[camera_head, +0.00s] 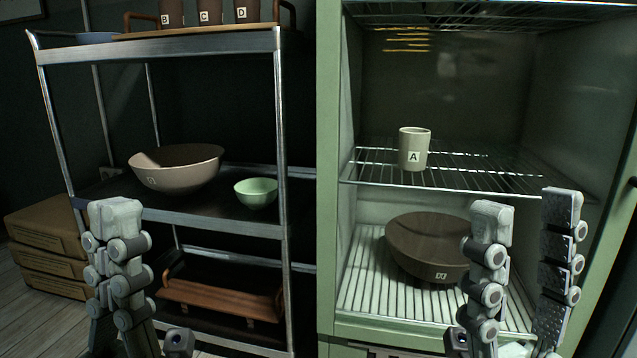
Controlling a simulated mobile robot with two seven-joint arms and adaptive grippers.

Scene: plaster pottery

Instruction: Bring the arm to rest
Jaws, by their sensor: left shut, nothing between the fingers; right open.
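My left gripper (117,215) is shut and empty at the lower left, in front of the metal cart. My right gripper (525,215) is open and empty at the lower right, in front of the open green cabinet. Its two fingers stand apart, and the left finger hides part of a large brown bowl. Both grippers point upward in the picture. No object touches either gripper as far as I can see.
The cart (180,45) holds a beige bowl (178,170), a small green bowl (256,192) and lettered cups on top. The cabinet (333,200) holds cup A (414,149) on a wire shelf (470,170) and the brown bowl (427,247) below. Boxes (45,235) stand left.

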